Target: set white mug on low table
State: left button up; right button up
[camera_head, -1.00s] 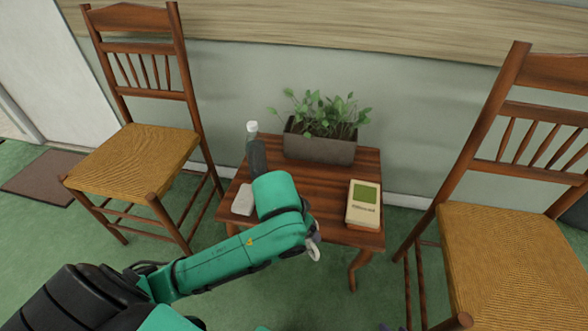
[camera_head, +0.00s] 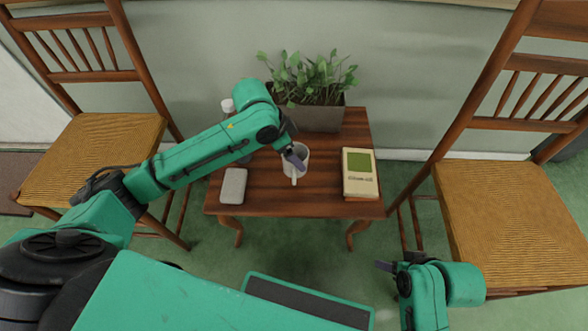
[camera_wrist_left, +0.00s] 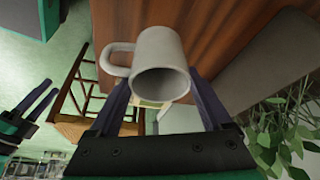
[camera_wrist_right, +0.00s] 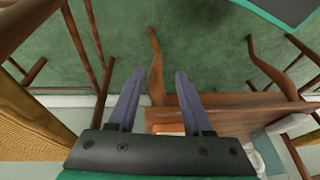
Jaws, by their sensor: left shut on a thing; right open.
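The white mug (camera_head: 301,159) is over the middle of the low table (camera_head: 310,198), with its handle toward the front edge. My left gripper (camera_head: 294,156) is shut on the mug. In the left wrist view, the mug (camera_wrist_left: 162,50) sits between the two fingers (camera_wrist_left: 160,95), its open mouth facing the camera. I cannot tell whether the mug's base touches the tabletop. My right gripper (camera_head: 385,266) is low, in front of the table's right side. It is open and empty in the right wrist view (camera_wrist_right: 153,88).
On the table, a planter (camera_head: 318,118) stands at the back and a dark bottle with a white cap (camera_head: 228,105) is partly behind my left arm. Chairs (camera_head: 510,210) flank the table.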

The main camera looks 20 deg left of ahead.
pick_arm(q)
notch_tip(320, 180, down, 6)
jog(key=shift+b, duration=0.95)
jog(key=o, duration=1.4)
jog(key=shift+c, duration=0.2)
pick_arm(e)
jog(key=w+a+f+t+y, duration=0.2)
jog(key=w+a+f+t, duration=0.1)
jog(key=a, duration=0.2)
jog(key=shift+a+f, duration=0.25)
jog(key=shift+f, duration=0.05)
pick_arm(q)
jog(key=shift+r, duration=0.1)
